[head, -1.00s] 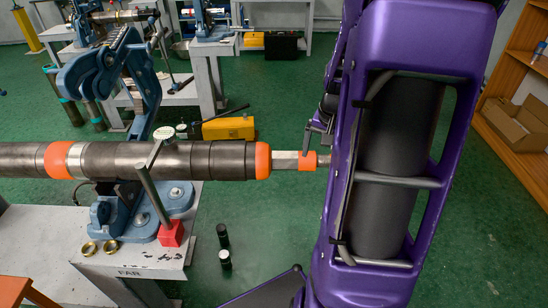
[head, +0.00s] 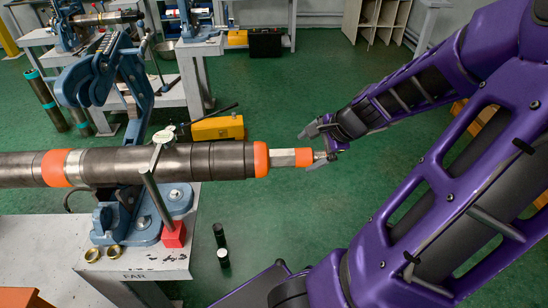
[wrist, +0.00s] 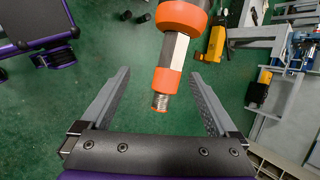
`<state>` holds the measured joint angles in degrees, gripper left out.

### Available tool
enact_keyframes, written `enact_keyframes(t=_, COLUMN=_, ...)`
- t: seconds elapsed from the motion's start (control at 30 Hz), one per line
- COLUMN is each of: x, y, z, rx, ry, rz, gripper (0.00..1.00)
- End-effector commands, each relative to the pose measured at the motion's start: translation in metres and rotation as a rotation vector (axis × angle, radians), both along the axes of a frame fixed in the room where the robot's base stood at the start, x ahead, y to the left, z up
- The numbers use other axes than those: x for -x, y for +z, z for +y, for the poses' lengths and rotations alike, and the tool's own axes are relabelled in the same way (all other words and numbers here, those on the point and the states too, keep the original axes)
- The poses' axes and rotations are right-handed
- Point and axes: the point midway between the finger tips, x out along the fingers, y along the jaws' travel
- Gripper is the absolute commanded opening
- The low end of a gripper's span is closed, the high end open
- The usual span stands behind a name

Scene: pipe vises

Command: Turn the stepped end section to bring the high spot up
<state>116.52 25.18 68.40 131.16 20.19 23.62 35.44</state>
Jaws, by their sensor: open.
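The stepped end section (head: 284,158) projects from the right end of the dark pipe (head: 110,165), with an orange collar, bright flats, a second orange band and a thin metal tip. In the wrist view the stepped end section (wrist: 172,62) points down between the fingers, its threaded tip lowest. My gripper (head: 318,142) is open at the right of the tip, and the wrist view shows both fingers (wrist: 158,95) apart, one on each side, with gaps to the part. Whether a high spot is marked cannot be told.
A gauge on a post (head: 160,150) with a red base (head: 174,234) stands close in front of the pipe on the white bench (head: 140,262). Brass rings lie on the bench. A yellow case (head: 218,128) and small black cylinders (head: 220,236) are on the floor.

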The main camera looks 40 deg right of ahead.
Motion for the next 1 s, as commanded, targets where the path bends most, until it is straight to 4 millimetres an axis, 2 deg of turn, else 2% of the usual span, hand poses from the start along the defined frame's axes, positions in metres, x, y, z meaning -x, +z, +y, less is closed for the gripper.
enact_keyframes(t=0.2, x=0.006, y=0.022, z=-0.010, rx=-0.036, ry=-0.114, rz=-0.066, gripper=0.95)
enact_keyframes(t=0.37, x=0.004, y=0.023, z=-0.011, rx=-0.041, ry=-0.132, rz=-0.080, gripper=0.95)
enact_keyframes(t=0.53, x=-0.006, y=0.009, z=-0.009, rx=-0.041, ry=-0.127, rz=-0.079, gripper=0.95)
enact_keyframes(t=1.0, x=-0.053, y=-0.048, z=-0.004, rx=-0.042, ry=-0.126, rz=-0.078, gripper=0.95)
